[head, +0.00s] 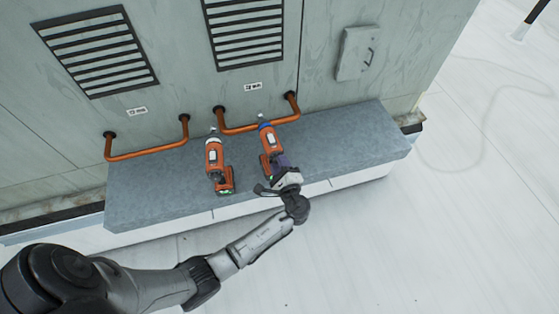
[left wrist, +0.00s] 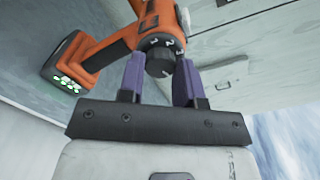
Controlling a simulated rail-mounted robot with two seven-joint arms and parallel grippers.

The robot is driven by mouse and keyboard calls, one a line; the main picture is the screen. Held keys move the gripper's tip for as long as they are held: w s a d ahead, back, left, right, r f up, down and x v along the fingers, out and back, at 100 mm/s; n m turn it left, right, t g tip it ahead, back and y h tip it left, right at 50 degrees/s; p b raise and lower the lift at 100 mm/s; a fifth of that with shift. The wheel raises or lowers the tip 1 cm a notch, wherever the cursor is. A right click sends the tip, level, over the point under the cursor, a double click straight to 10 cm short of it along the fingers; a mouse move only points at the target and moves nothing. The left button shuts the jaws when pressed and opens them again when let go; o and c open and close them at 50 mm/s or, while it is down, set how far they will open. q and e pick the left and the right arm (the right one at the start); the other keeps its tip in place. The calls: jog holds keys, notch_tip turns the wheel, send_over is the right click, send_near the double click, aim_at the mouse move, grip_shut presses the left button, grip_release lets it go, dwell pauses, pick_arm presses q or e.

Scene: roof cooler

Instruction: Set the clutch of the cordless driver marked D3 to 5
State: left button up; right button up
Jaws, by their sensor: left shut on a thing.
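Two orange cordless drivers lie on the grey ledge in the head view. The right driver (head: 270,142) has a blue collar, and the left driver (head: 214,155) has a pale collar. I cannot read a D3 mark on either. My left gripper (head: 279,172) is at the near end of the right driver. In the left wrist view, my purple fingers (left wrist: 160,72) are shut on the dark round knob (left wrist: 159,58) at the end of an orange driver (left wrist: 112,48). White figures ring the knob; its exact setting is too small to read. My right gripper is not in view.
The grey ledge (head: 345,142) runs along the wall, clear at its right end. Copper pipes (head: 147,153) stand out behind the drivers. Vents (head: 97,50) and a wall box (head: 357,53) are above. The green-lit battery (left wrist: 66,85) is beside my left gripper.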

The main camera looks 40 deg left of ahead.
pick_arm(q)
jog(key=shift+m+p, duration=0.45)
jog(key=shift+m, duration=0.25)
jog(key=o, duration=0.9)
jog(key=shift+o, duration=0.2)
jog(key=b+v, duration=0.2)
jog(key=v, duration=1.2)
jog(key=shift+b, duration=0.4)
jog(key=shift+a, duration=0.1)
